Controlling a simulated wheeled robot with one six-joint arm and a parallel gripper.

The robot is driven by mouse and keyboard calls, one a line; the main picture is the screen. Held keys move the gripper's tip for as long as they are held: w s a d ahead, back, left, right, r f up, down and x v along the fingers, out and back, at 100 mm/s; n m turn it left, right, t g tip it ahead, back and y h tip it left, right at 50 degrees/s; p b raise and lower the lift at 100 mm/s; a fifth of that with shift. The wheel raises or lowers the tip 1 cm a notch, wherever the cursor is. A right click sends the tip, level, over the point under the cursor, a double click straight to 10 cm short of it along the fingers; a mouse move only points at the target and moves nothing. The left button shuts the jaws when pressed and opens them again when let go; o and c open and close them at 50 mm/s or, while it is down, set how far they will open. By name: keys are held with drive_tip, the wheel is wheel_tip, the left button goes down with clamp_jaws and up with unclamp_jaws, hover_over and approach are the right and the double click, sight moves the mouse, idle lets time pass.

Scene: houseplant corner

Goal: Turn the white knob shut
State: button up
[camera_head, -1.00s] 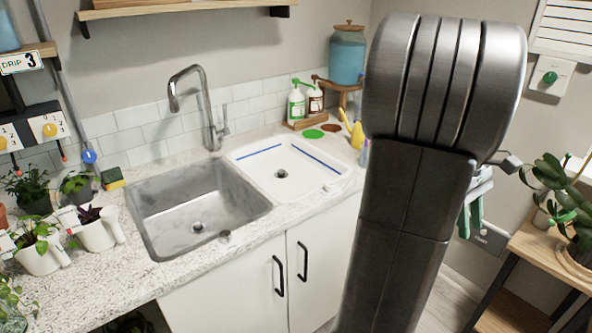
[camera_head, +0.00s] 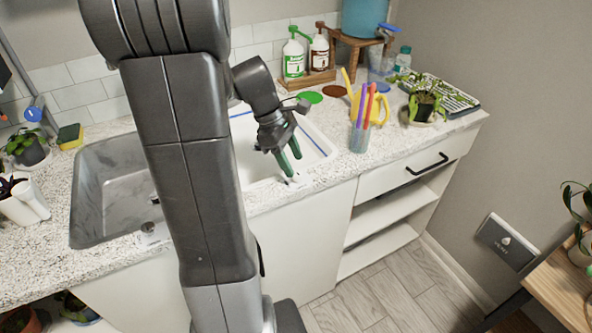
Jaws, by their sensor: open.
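A small white fitting (camera_head: 300,181), which looks like the white knob, sits at the front right edge of the white basin by the sink. Its shape and turn position are too small to tell. My gripper (camera_head: 292,164) has green fingertips and points down just above this fitting. Its jaws are open with nothing between them. I cannot tell whether a fingertip touches the fitting. The white basin (camera_head: 318,150) has a blue line along its rim and is partly hidden by my arm.
A cup of pens (camera_head: 360,136), a yellow watering can (camera_head: 378,108) and a potted plant (camera_head: 424,106) stand right of the basin. Two pump bottles (camera_head: 294,56) stand behind. The steel sink (camera_head: 105,195) is left, partly behind my arm.

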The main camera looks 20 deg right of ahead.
sight(297, 172)
drive_tip(key=shift+w+d+f, duration=0.1)
drive_tip(key=shift+d+f, duration=0.05)
drive_tip(key=shift+f, duration=0.45)
drive_tip(key=shift+w+d+f, duration=0.1)
drive_tip(key=shift+f, duration=0.45)
drive_tip(key=shift+s+d+f, duration=0.15)
drive_tip(key=shift+s+f, duration=0.15)
drive_tip(key=shift+f, duration=0.2)
drive_tip(key=c, duration=1)
